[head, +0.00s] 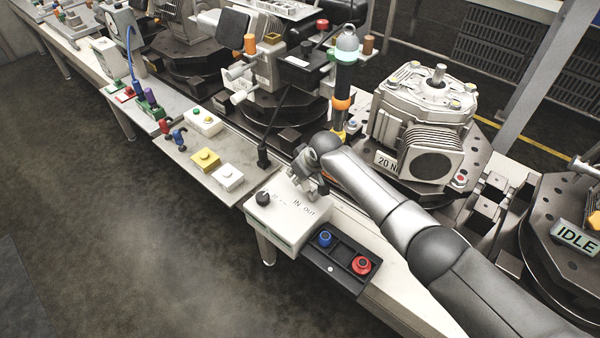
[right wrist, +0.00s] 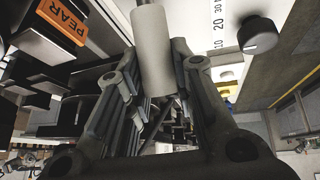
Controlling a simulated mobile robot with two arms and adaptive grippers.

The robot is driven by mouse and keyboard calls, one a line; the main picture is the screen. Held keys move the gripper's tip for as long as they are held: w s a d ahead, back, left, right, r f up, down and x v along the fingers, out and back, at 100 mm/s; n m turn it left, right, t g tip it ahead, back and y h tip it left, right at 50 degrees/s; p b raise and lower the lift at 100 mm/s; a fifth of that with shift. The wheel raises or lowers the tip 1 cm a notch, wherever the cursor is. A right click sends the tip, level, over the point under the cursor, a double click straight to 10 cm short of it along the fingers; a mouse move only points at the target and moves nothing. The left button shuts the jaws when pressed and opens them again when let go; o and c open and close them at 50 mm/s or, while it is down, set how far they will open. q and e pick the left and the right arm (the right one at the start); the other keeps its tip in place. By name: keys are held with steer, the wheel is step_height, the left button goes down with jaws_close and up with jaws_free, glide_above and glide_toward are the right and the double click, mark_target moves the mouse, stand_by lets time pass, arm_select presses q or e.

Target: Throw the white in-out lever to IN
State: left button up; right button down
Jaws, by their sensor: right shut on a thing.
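The white control box (head: 275,226) stands at the front edge of the conveyor bench, with IN and OUT printed on its top. My right gripper (head: 305,180) is over the back of this box. In the right wrist view the white cylindrical lever (right wrist: 152,50) stands between the fingers of my right gripper (right wrist: 158,95), which is shut on it. In the head view my gripper hides the lever, so I cannot tell whether it leans to IN or OUT. My left gripper is not in view.
A black knob (head: 263,198) is on the box beside a number scale. A black tray (head: 338,262) holds a blue button (head: 325,238) and a red button (head: 361,265). A light tower (head: 344,85) and a grey gearbox (head: 420,115) stand behind. An orange PEAR label (right wrist: 62,20) shows too.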

steer(key=shift+f, duration=0.1)
steer(key=c, duration=1.2)
jaws_free()
steer(key=v, duration=1.2)
